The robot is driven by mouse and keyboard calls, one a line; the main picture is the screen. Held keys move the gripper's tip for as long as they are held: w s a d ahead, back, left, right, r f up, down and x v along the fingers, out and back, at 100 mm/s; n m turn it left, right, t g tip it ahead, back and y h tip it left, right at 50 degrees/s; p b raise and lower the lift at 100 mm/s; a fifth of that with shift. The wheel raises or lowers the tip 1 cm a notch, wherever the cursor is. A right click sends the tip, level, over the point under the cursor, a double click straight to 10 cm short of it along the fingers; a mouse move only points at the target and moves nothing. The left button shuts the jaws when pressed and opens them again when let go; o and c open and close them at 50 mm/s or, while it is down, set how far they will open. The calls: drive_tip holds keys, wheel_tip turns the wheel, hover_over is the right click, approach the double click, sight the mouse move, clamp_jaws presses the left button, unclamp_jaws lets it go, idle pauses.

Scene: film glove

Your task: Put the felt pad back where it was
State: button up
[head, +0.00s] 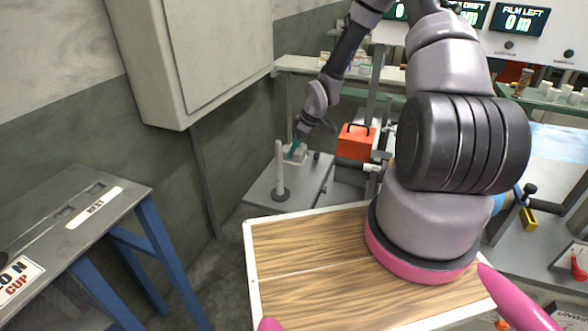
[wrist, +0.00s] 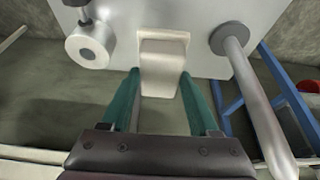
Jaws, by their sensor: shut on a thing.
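The felt pad appears to be the cream block (head: 299,156) at my gripper on the small grey stand in the head view. In the wrist view the cream pad (wrist: 161,65) lies between the two green fingers of my gripper (wrist: 160,88). It overlaps the edge of the grey plate (wrist: 195,12); I cannot tell whether it touches the plate. My gripper (head: 293,150) reaches down to the stand (head: 312,190) from above and is shut on the pad. The fingers partly hide the pad in the head view.
An upright metal post (head: 279,170) stands close left of my gripper; it also shows in the wrist view (wrist: 250,90). A pale roller (wrist: 88,45) sits to the left there. An orange box (head: 354,143) is right of the stand. A wall cabinet (head: 195,55) hangs left.

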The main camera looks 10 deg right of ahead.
drive_tip(key=shift+f, duration=3.4)
drive_tip(key=o, duration=1.4)
drive_tip(key=shift+f, duration=0.15)
drive_tip(key=shift+o, duration=0.2)
